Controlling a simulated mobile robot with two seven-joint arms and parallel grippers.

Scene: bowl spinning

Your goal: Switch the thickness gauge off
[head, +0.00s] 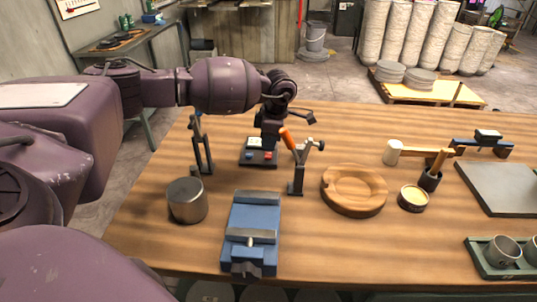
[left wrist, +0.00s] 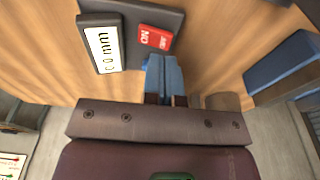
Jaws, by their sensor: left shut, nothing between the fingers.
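The thickness gauge (head: 258,164) stands on the wooden table, with a dark base, a pale display, a blue button (head: 249,155) and a red button (head: 268,155). In the left wrist view its display (left wrist: 103,49) shows digits and "mm", and the red button (left wrist: 154,38) carries white lettering. My left gripper (head: 271,132) is over the gauge. Its shut, empty fingers (left wrist: 163,62) point at the gauge's edge beside the red button. A bit of the blue button (left wrist: 147,62) shows at the fingertips, mostly hidden. I cannot tell whether they touch. My right gripper is not in view.
A stand with an orange handle (head: 287,139) rises close right of the gauge, and a dark stand (head: 201,150) on its left. A metal cylinder (head: 187,201), a blue vise (head: 251,228) and a wooden dish (head: 354,190) stand nearer. Bare table lies behind the dish.

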